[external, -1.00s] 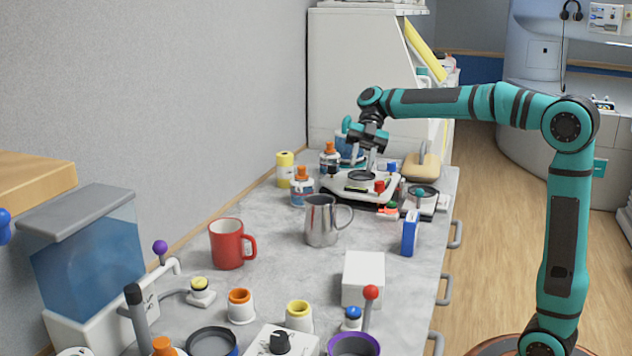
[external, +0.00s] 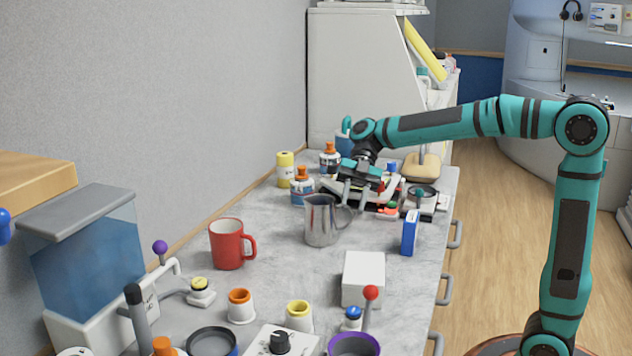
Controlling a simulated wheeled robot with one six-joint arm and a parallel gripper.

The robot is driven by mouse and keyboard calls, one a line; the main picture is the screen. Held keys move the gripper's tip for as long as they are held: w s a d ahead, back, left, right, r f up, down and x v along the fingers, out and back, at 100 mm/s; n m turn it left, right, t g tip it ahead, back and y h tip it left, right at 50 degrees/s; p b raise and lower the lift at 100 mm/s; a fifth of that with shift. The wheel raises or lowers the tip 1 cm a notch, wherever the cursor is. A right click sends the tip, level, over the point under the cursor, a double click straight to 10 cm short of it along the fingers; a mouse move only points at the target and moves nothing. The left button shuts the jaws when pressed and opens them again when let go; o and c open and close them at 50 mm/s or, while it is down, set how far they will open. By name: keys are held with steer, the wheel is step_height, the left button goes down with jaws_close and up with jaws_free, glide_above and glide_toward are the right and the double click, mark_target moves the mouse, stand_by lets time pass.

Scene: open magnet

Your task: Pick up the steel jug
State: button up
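The steel jug (external: 320,222) stands upright on the grey counter, with its handle (external: 347,216) pointing right. My gripper (external: 350,197) is low, just behind and above the jug's rim and handle, pointing down and toward the near side. Its fingers look spread apart, with nothing seen between them. The jug is on the counter, and I cannot tell whether a fingertip touches its handle.
A red mug (external: 228,244) stands left of the jug. A blue box (external: 409,233) stands to the right and a white box (external: 363,277) in front. Orange-capped bottles (external: 302,187) and a white device lie behind. Clear counter surrounds the jug's front and left.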

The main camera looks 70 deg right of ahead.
mark_target(328, 220)
steer(key=x, duration=0.4)
steer(key=shift+s+a+r, duration=0.15)
steer(key=shift+s+r, duration=0.05)
steer(key=shift+s, duration=0.2)
steer(key=shift+a+f, duration=0.25)
steer(key=shift+a, duration=0.05)
steer(key=shift+c, duration=0.4)
jaws_close()
